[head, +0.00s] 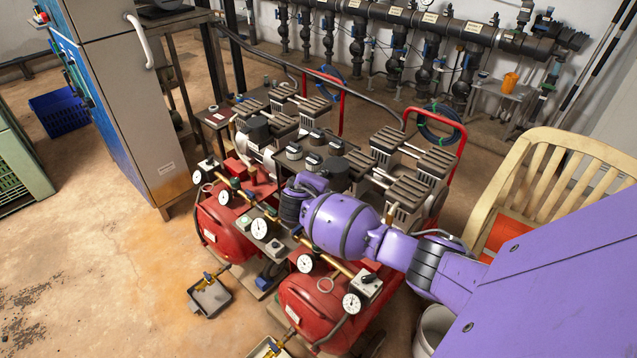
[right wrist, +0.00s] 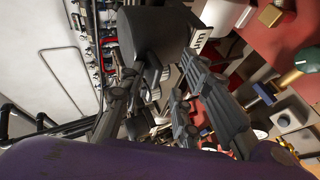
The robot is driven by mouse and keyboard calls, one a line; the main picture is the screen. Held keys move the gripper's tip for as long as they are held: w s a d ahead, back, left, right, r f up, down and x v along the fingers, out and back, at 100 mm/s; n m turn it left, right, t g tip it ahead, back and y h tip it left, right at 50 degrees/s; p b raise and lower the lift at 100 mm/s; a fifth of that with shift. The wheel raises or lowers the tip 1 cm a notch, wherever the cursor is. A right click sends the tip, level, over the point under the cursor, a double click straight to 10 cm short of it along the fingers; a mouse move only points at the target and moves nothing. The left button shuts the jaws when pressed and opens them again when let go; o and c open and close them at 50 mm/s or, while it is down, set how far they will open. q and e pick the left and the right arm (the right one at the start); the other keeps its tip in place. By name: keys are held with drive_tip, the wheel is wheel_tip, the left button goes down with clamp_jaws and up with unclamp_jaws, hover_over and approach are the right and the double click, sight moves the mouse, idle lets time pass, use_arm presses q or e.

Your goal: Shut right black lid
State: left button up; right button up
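My right arm (head: 345,222) reaches over the red compressors from the right in the head view; its fingers cannot be made out there. In the right wrist view my right gripper (right wrist: 160,75) has its two dark fingers spread apart. A black cylinder with a round end (right wrist: 155,38) shows just beyond the fingertips; I cannot tell whether they touch it. My left gripper is out of view.
Red tanks (head: 312,302) with white gauges (head: 262,229) and brass pipes stand in front of the pumps. A tall cabinet (head: 140,110) is at left and a cream chair (head: 555,165) at right. The floor at front left is mostly clear, with a small tray (head: 210,298).

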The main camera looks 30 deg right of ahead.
drive_tip(key=v, duration=1.2)
